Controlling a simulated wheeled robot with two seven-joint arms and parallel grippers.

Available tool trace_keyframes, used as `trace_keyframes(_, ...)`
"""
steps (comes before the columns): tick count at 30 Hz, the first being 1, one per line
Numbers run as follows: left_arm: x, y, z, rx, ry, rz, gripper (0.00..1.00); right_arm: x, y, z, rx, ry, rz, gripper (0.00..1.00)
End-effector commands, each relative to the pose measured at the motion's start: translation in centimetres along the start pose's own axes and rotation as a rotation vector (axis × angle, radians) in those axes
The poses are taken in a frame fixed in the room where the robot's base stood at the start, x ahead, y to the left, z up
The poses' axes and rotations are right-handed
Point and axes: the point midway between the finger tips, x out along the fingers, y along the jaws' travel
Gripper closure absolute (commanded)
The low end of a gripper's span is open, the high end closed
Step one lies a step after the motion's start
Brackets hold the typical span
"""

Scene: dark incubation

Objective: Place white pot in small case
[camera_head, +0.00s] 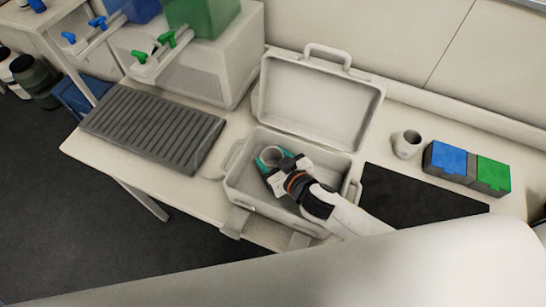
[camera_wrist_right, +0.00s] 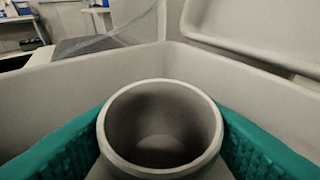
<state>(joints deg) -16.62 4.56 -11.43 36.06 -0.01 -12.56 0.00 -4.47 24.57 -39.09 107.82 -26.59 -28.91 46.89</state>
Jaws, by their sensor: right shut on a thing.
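The white pot (camera_head: 271,156) is inside the open small case (camera_head: 236,187), toward its left back part. My right gripper (camera_head: 273,161) reaches down into the case with its teal fingers shut on the pot. In the right wrist view the pot (camera_wrist_right: 160,128) stands between the two teal finger pads (camera_wrist_right: 160,150), its round mouth facing up. The case walls rise around it. I cannot tell whether the pot's base touches the case floor. The case lid (camera_head: 318,105) stands open at the back. My left gripper is not in view.
A second white pot (camera_head: 407,144) stands right of the case, beside a blue box (camera_head: 446,158) and a green box (camera_head: 490,174). A black mat (camera_head: 415,199) lies right of the case. A grey ribbed rack (camera_head: 152,128) and dispensers (camera_head: 205,60) stand to the left.

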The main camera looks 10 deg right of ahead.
Motion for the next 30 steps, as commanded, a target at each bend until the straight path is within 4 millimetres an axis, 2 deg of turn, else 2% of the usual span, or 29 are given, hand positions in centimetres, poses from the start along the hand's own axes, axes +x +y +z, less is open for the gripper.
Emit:
trace_keyframes(4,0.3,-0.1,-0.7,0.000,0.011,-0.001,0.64,0.1,0.0,-0.3,0.000,-0.001,0.000,0.70)
trace_keyframes(5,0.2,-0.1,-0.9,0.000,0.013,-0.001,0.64,0.1,0.0,-0.3,0.000,0.000,0.000,0.43)
trace_keyframes(9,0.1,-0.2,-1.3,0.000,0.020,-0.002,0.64,0.1,0.0,-0.2,-0.001,0.000,0.000,0.23)
trace_keyframes(20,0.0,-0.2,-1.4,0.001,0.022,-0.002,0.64,-0.3,0.0,0.0,-0.001,0.001,-0.001,0.23)
trace_keyframes(23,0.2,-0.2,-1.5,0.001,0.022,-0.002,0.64,-1.6,0.0,-0.2,0.000,0.002,0.000,0.23)
trace_keyframes(30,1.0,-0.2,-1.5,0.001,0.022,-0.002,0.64,-6.8,0.0,-0.3,0.001,0.003,0.001,0.23)
